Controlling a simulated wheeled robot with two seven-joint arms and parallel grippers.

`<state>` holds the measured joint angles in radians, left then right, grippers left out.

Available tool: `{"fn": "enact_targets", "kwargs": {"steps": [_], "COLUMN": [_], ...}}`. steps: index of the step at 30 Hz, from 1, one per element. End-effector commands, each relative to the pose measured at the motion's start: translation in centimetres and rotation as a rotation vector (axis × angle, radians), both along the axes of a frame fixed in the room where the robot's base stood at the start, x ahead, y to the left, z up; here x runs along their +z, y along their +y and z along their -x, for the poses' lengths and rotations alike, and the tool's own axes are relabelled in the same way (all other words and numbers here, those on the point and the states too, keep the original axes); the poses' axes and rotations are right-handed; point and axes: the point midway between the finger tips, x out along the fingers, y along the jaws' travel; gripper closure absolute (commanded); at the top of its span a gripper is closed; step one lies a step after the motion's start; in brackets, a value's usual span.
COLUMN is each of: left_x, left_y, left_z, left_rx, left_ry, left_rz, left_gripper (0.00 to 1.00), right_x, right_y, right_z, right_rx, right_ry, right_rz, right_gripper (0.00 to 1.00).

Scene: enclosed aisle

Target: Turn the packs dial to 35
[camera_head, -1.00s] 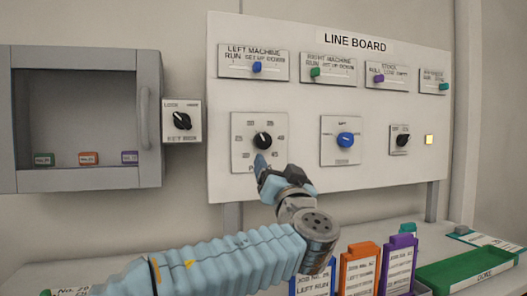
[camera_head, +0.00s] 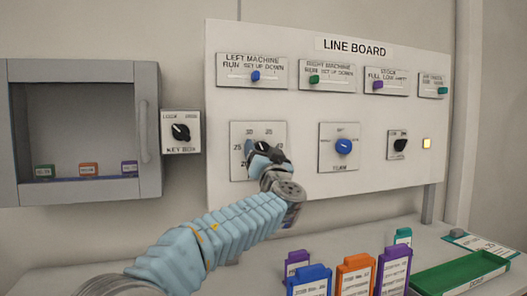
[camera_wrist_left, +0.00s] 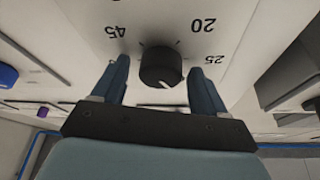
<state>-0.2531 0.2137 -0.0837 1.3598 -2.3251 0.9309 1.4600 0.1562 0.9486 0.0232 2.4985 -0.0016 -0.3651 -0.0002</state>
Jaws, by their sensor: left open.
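The packs dial is a black round knob on a white plate (camera_head: 237,170), low on the left of the line board. In the head view my left gripper (camera_head: 262,152) covers the knob and many of its numbers. In the left wrist view the knob (camera_wrist_left: 160,66) sits between the two open blue fingers, with a gap visible on each side. That view is upside down; 20, 25 and 45 are readable. The knob's white mark points down and slightly right there, away from 45 and 20; the number it faces is hidden. My right gripper is not in view.
A blue knob (camera_head: 343,146) and a black knob (camera_head: 400,145) are to the right on the board (camera_head: 300,190). Sliders line the top. Coloured holders and a green tray (camera_head: 460,276) stand below.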

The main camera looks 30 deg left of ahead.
Motion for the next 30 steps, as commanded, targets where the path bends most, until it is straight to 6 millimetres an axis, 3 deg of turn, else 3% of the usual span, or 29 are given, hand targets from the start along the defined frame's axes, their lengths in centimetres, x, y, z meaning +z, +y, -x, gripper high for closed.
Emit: {"fn": "enact_targets", "kwargs": {"steps": [2, 12, 22, 30], "left_x": [0.0, 0.0, -0.1, -0.2], "left_y": [0.0, 0.0, 0.0, 0.0], "left_z": [0.0, 0.0, 0.1, 0.1], "left_rx": [0.000, 0.000, -0.001, -0.001], "left_ry": [0.000, 0.000, 0.034, 0.162], "left_rz": [0.000, 0.000, -0.029, -0.139], "left_gripper": [0.30, 0.82, 0.83, 0.83], "right_x": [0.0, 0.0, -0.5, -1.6], "right_y": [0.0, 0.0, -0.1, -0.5], "right_z": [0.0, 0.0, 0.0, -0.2], "right_rx": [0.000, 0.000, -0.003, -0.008], "right_ry": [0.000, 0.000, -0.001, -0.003], "right_rz": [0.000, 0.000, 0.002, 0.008], "right_gripper": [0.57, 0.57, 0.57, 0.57]}}
